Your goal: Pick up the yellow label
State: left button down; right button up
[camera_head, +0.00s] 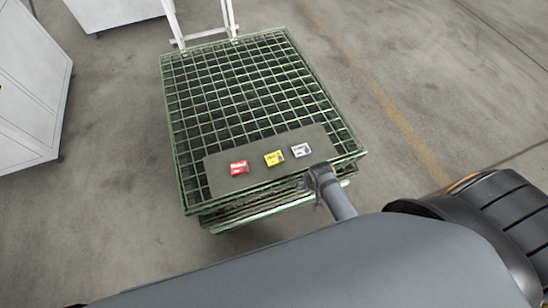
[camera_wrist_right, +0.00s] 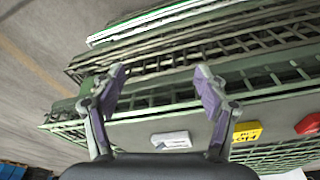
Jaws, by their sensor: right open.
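The yellow label (camera_head: 274,158) lies flat on a grey-green plate (camera_head: 222,183), between a red label (camera_head: 239,167) on its left and a white label (camera_head: 301,150) on its right. My right gripper (camera_head: 324,180) is over the plate's near right edge, closest to the white label and apart from the yellow one. In the right wrist view my right gripper (camera_wrist_right: 162,82) is open and empty. There the yellow label (camera_wrist_right: 246,132) lies just outside the right-hand finger, and the white label (camera_wrist_right: 172,140) shows below the gap. My left gripper is not in view.
The plate rests on a stack of green wire-mesh racks (camera_head: 235,85) on a wheeled cart with a white handle (camera_head: 203,38). White cabinets (camera_head: 30,90) stand at the left. The concrete floor (camera_head: 430,80) to the right is clear.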

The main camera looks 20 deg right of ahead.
jog(key=w+a+r+m, duration=0.1)
jog(key=w+r+m, duration=0.1)
jog(key=w, duration=0.1)
jog(key=w+a+r+m, duration=0.2)
jog(key=w+m, duration=0.1)
jog(key=w+a+r+m, duration=0.2)
jog(key=w, duration=0.1)
jog(key=shift+w+r+g, duration=0.2)
jog(key=shift+g, duration=0.2)
jog(key=w+a+r+m+g, duration=0.1)
jog(key=w+a+r+m, duration=0.4)
jog(key=w+r+m, duration=0.15)
send_over(274, 158)
jog(key=shift+y, duration=0.4)
jog(key=f, duration=0.4)
jog(key=shift+s+f, duration=0.2)
jog(key=shift+w+f, duration=0.2)
jog(key=shift+f, duration=2.85)
jog(key=shift+c, duration=0.3)
